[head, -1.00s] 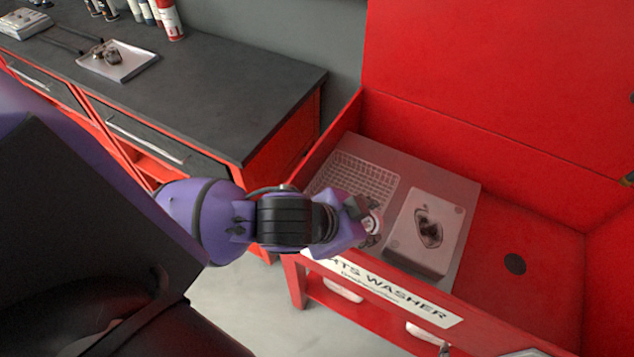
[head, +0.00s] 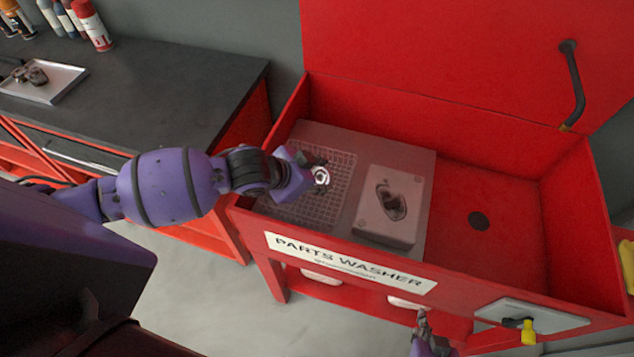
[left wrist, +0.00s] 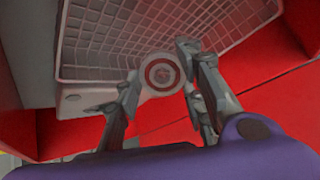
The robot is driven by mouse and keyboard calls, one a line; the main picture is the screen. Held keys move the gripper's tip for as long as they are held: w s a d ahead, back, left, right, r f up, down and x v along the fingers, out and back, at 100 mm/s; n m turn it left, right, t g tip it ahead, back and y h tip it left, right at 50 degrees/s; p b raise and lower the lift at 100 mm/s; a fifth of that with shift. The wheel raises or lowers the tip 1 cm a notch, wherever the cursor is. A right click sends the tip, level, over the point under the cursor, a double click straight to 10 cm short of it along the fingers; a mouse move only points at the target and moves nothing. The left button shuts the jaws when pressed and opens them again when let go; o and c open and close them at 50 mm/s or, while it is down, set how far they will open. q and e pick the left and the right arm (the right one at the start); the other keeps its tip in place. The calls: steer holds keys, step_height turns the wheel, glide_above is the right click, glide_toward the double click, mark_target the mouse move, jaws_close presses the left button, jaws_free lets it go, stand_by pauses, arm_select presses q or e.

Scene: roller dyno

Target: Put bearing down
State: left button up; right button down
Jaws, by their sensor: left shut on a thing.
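The bearing (head: 321,176) is a small shiny ring with a dark centre. It sits at the fingertips of my left gripper (head: 316,172), which is shut on it inside the open parts washer. In the left wrist view the bearing (left wrist: 162,73) shows as a round ring between the fingers of the left gripper (left wrist: 160,80), over the near rim of the wire basket (left wrist: 95,72). In the head view the bearing overlaps the basket (head: 290,205); its height above the mesh is unclear. My right gripper (head: 424,322) shows at the bottom edge, too small to read its jaws.
A pale block (head: 390,228) with a dark part in its recess stands right of the basket. The red washer (head: 500,185) has raised walls and a free floor at right. A dark bench (head: 150,85) with a tray (head: 48,88) is at left.

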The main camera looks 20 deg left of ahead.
arm_select(q)
steer(key=shift+w+a+f, duration=0.25)
steer(key=shift+w+f, duration=0.15)
steer(key=shift+f, duration=1.5)
steer(key=shift+f, duration=0.2)
steer(key=o, duration=1.2)
steer(key=shift+o, duration=0.2)
steer(key=shift+s+r, duration=0.2)
steer(key=shift+r, duration=0.2)
steer(key=v, duration=1.1)
steer(key=shift+r, duration=0.15)
